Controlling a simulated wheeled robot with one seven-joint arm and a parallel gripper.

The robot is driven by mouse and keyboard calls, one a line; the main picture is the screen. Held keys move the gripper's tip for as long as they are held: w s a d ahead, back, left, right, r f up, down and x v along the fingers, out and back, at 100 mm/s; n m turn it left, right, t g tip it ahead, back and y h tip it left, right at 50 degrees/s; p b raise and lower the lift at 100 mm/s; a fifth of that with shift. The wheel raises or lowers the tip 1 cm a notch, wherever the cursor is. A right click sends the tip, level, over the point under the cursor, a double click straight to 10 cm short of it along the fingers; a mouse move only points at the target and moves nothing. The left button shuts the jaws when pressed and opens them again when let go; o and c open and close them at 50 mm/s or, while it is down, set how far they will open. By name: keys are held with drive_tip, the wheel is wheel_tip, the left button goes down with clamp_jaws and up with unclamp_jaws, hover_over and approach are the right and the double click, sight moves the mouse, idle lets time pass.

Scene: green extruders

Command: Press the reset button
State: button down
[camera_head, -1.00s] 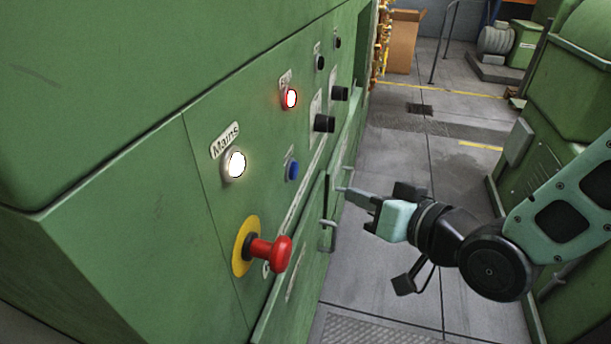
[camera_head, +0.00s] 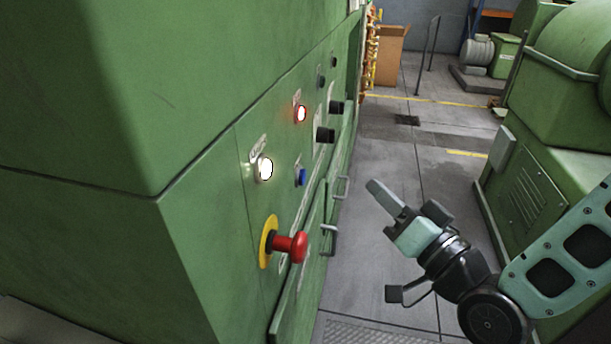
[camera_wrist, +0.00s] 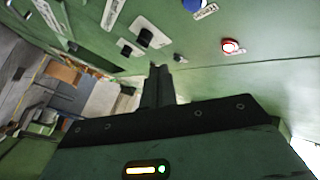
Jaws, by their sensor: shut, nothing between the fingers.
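A blue button (camera_head: 301,177) sits on the green panel, below the red lit button (camera_head: 300,113) and right of the white lit button (camera_head: 264,168). I cannot read a label naming the reset button. The blue button also shows at the top edge of the wrist view (camera_wrist: 193,5), partly cut off. My gripper (camera_head: 378,188) is shut and empty, in the air to the right of the panel and apart from it. In the wrist view its fingers (camera_wrist: 160,74) extend up toward the panel.
A red mushroom knob (camera_head: 292,247) on a yellow disc sticks out low on the panel. Black knobs (camera_head: 325,135) and grey handles (camera_head: 329,240) also protrude. Another green machine (camera_head: 540,185) stands at the right. Open floor (camera_head: 375,265) lies between.

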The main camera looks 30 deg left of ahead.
drive_tip(key=s+a, duration=0.2)
drive_tip(key=a, duration=0.6)
drive_tip(key=shift+a, duration=0.2)
idle(1.9)
drive_tip(key=shift+a, duration=0.25)
drive_tip(key=shift+s+a+b, duration=0.15)
drive_tip(key=shift+a+b, duration=0.2)
drive_tip(key=shift+b, duration=0.15)
idle(0.5)
drive_tip(key=shift+d, duration=0.8)
drive_tip(key=shift+w, duration=0.2)
drive_tip(key=shift+w+d+b, duration=0.2)
drive_tip(key=shift+d, duration=0.6)
drive_tip(key=shift+w+d+b, duration=0.15)
drive_tip(key=shift+d+b, duration=0.05)
drive_tip(key=shift+d, duration=0.65)
drive_tip(key=shift+w+d+b, duration=0.2)
drive_tip(key=shift+d, duration=0.6)
